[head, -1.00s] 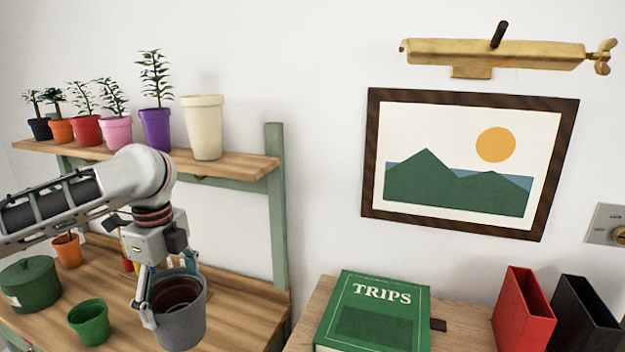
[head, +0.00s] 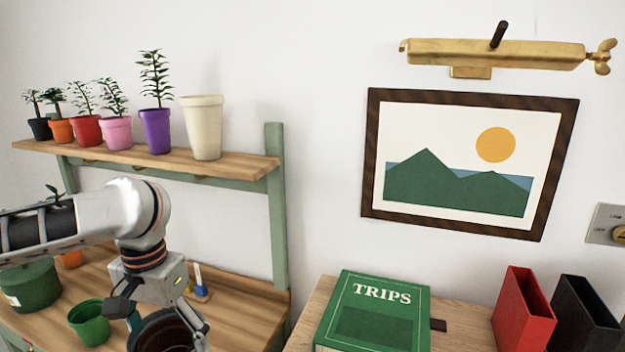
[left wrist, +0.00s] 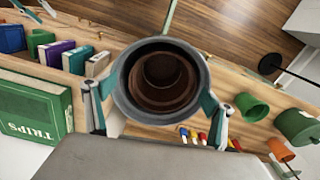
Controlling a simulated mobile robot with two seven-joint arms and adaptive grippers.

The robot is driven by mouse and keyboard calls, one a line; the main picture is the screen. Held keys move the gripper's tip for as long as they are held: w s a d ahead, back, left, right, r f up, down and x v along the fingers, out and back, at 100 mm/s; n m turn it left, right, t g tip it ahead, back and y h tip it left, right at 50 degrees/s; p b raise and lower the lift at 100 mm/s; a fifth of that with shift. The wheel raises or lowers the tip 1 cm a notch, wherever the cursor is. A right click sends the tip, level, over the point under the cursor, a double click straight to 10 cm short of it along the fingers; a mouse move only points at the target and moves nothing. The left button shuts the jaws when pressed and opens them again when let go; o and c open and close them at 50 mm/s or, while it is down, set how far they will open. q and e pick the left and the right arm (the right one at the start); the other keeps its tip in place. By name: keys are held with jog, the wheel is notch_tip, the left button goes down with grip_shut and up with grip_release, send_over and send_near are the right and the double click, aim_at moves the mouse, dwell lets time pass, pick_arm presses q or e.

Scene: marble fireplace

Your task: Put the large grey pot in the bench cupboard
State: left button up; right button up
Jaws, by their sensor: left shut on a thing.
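The large grey pot (head: 186,350) is low in the head view, cut by the bottom edge. It is also central in the left wrist view (left wrist: 122,88), its mouth facing the camera, with brown pots (left wrist: 163,75) nested inside. My left gripper (head: 167,334) is shut on the grey pot, fingers on opposite sides of its rim, also in the left wrist view (left wrist: 161,95). The wooden bench (head: 240,310) lies behind and below the pot. My right gripper is not in view.
A small green pot (head: 90,322) and a lidded green pot (head: 30,285) stand on the bench. Potted plants and a cream pot (head: 203,128) line the shelf above. A green TRIPS book (head: 375,312) lies right. Wood floor (left wrist: 235,30) shows beyond the bench.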

pick_arm(q)
jog(key=shift+s+d+f+n, duration=0.1)
jog(key=shift+s+n, duration=0.2)
jog(key=shift+n, duration=0.25)
jog(key=shift+s+f+n, duration=0.1)
jog(key=shift+s+n, duration=0.2)
jog(key=shift+n, duration=0.25)
notch_tip(320, 180, down, 5)
jog(key=shift+f, duration=0.15)
jog(key=shift+s, duration=0.1)
